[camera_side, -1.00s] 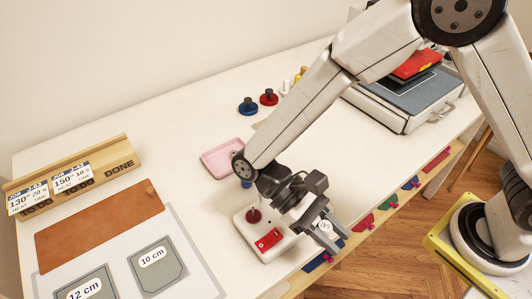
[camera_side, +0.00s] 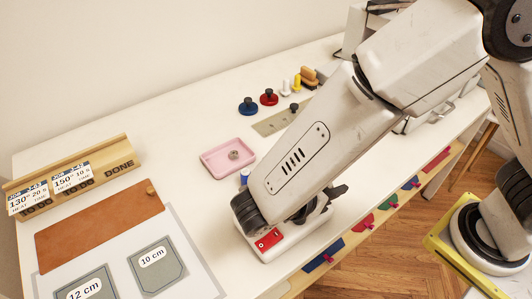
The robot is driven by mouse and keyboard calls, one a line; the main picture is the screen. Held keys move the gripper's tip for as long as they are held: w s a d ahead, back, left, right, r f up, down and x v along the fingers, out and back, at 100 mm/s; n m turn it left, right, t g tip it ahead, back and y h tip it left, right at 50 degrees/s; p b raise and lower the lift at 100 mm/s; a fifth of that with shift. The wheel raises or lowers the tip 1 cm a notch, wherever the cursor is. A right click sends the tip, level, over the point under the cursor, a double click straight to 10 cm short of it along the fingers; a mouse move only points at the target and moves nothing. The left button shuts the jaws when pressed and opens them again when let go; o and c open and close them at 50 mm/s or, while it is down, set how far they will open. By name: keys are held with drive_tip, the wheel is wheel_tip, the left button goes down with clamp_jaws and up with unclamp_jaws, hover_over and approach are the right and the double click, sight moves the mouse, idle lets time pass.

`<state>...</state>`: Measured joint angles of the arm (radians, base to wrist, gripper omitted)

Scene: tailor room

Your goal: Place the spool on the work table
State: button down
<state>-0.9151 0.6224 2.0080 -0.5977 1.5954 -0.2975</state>
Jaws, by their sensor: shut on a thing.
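My gripper (camera_side: 322,203) is partly hidden behind my own forearm, low over the front part of the work table (camera_side: 190,150). Only some dark parts of it show, above the white box with a red panel (camera_side: 269,238). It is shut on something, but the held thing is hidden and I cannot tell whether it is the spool. A small blue piece (camera_side: 245,177) stands on the table just left of my forearm. A white upright piece (camera_side: 286,86) and a yellow one (camera_side: 297,82) stand at the back.
A pink tray (camera_side: 212,168) holds a small ring. Blue (camera_side: 248,106) and red (camera_side: 269,97) knobbed discs stand behind it. A brown leather sheet (camera_side: 95,228) and a wooden card rack (camera_side: 122,150) are at left. The back left of the table is clear.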

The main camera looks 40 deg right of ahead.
drive_tip(key=w+a+r+n+t+y, duration=0.5)
drive_tip(key=w+a+r+n+t, duration=0.15)
drive_tip(key=w+n+t, duration=0.35)
wheel_tip(320, 180, down, 6)
drive_tip(key=s, duration=0.1)
drive_tip(key=shift+d+n+t, duration=0.3)
drive_tip(key=shift+d+t, duration=0.1)
drive_tip(key=shift+d, duration=0.05)
drive_tip(key=shift+f, duration=0.1)
drive_tip(key=w+a+f, duration=0.1)
drive_tip(key=w+f, duration=0.1)
drive_tip(key=w, duration=0.1)
drive_tip(key=w+a+f, duration=0.2)
drive_tip(key=w+f, duration=0.1)
drive_tip(key=w, duration=0.1)
drive_tip(key=w+a+f, duration=0.2)
drive_tip(key=w+f, duration=0.1)
drive_tip(key=w, duration=0.1)
drive_tip(key=shift+w+a+f, duration=0.15)
drive_tip(key=shift+a+f, duration=0.05)
drive_tip(key=shift+w+a+f, duration=0.2)
drive_tip(key=shift+w+f, duration=0.15)
drive_tip(key=shift+f, duration=0.05)
